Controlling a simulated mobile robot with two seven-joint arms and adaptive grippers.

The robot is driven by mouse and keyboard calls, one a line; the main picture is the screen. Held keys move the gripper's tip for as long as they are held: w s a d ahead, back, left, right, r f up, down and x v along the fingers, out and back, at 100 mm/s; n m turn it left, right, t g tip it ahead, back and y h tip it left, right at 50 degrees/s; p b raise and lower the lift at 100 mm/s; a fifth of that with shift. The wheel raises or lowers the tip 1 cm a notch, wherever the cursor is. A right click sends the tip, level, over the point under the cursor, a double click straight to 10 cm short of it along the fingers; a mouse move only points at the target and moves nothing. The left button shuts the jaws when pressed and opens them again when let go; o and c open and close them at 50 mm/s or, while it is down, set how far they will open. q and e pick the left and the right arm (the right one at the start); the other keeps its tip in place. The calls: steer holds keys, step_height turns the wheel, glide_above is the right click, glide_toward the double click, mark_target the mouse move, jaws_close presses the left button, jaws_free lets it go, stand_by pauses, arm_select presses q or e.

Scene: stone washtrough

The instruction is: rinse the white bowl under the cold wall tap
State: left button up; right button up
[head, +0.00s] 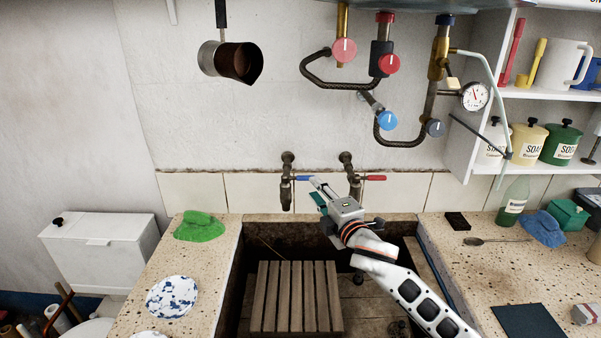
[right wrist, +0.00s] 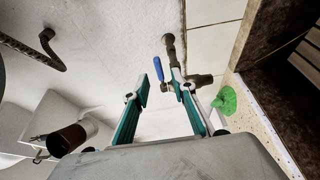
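The cold wall tap (head: 287,182) has a blue lever (head: 306,178) and hangs on the tiled wall above the stone trough (head: 232,262). My right gripper (head: 316,188) is just right of this lever. In the right wrist view its two teal-padded fingers (right wrist: 162,92) are apart with nothing held between them. The blue lever (right wrist: 158,69) shows near the fingertips there; I cannot tell if they touch it. A white bowl cannot be made out for certain. My left gripper is not in view.
A red-levered tap (head: 347,176) stands close right of my gripper. A slatted wooden rack (head: 295,298) lies in the trough. The left ledge holds a green cloth (head: 200,226) and a blue-speckled white dish (head: 171,297). Pipes and valves (head: 387,120) hang above.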

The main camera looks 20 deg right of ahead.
mark_target(307, 176)
steer(key=w, duration=0.7)
steer(key=shift+a+r, duration=0.1)
steer(key=shift+a, duration=0.25)
jaws_close()
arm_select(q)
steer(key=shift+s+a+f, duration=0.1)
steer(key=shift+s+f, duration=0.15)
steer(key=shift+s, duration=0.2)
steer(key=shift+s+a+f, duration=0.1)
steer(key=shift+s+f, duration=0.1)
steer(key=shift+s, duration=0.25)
